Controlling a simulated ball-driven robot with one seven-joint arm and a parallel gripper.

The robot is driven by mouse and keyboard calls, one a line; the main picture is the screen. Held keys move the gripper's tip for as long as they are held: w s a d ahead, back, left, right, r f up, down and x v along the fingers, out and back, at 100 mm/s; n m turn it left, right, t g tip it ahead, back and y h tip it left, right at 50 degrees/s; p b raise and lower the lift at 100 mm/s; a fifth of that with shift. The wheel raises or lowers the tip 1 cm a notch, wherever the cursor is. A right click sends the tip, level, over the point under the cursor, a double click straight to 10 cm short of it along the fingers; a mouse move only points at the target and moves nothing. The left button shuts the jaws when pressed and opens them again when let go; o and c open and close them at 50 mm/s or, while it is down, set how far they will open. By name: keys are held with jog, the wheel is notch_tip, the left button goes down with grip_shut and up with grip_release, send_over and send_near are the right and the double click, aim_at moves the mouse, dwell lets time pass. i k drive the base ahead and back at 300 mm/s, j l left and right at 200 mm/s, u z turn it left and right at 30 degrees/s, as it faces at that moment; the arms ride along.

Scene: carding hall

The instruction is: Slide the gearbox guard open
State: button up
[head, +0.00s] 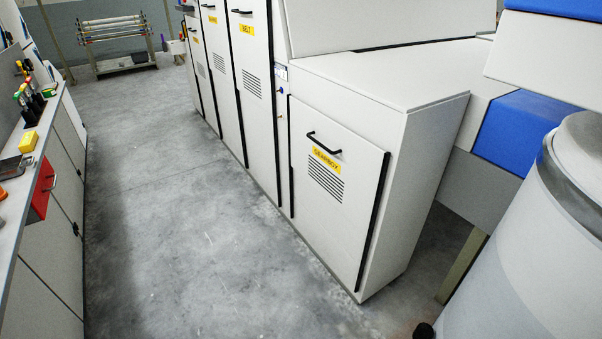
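The gearbox guard (345,220) is a white panel on the front of a low white machine housing at the right of the middle. It carries a yellow label reading GEARBOX (327,157), a black bar handle (324,143) above the label, and dark vent slots below it. The panel looks shut, with black strips along its left and right edges. My gripper does not show in the head view.
Taller white guards, one labelled BELT (247,29), stand in line to the left. A workbench (28,170) with a red drawer (40,190) runs along the left edge. A large grey-white cylinder (530,250) stands at the right. Grey floor (185,230) between is clear.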

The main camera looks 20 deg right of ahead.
aim_at(344, 167)
jog(key=i+j+z, duration=0.45)
jog(key=i+j+u, duration=0.1)
jog(key=i, duration=0.45)
jog(key=i+j+u, duration=0.1)
jog(key=i+j, duration=0.15)
jog(key=i, duration=0.3)
jog(key=i+j+u, duration=0.1)
jog(key=i, duration=0.5)
